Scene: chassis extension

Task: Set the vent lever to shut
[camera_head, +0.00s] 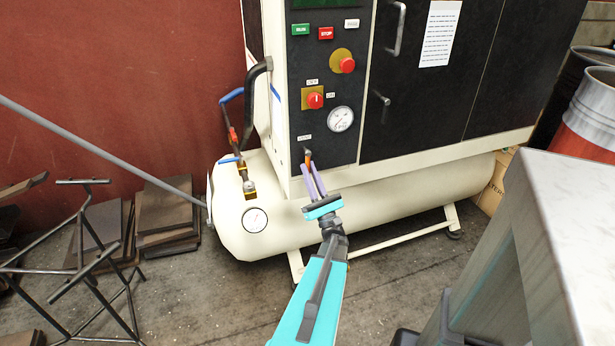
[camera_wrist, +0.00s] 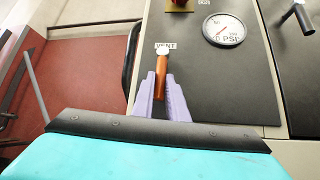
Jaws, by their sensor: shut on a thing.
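The vent lever (camera_wrist: 161,75) is a small orange-brown handle below the white VENT label (camera_wrist: 166,46) on the black panel. It points downward in the wrist view, from a pale pivot at its top. My gripper (camera_wrist: 162,82) has its two lilac fingers on either side of the lever and is shut on it. In the head view my gripper (camera_head: 314,168) reaches up to the lever (camera_head: 308,155) at the bottom of the compressor's panel. The fingers hide part of the lever's sides and lower end.
A pressure gauge (camera_head: 340,119) and a red knob (camera_head: 315,100) sit above the lever. The white tank (camera_head: 390,207) lies below the panel. A blue-handled pipe valve (camera_head: 231,96) is at left. A grey metal surface (camera_head: 575,220) stands at right.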

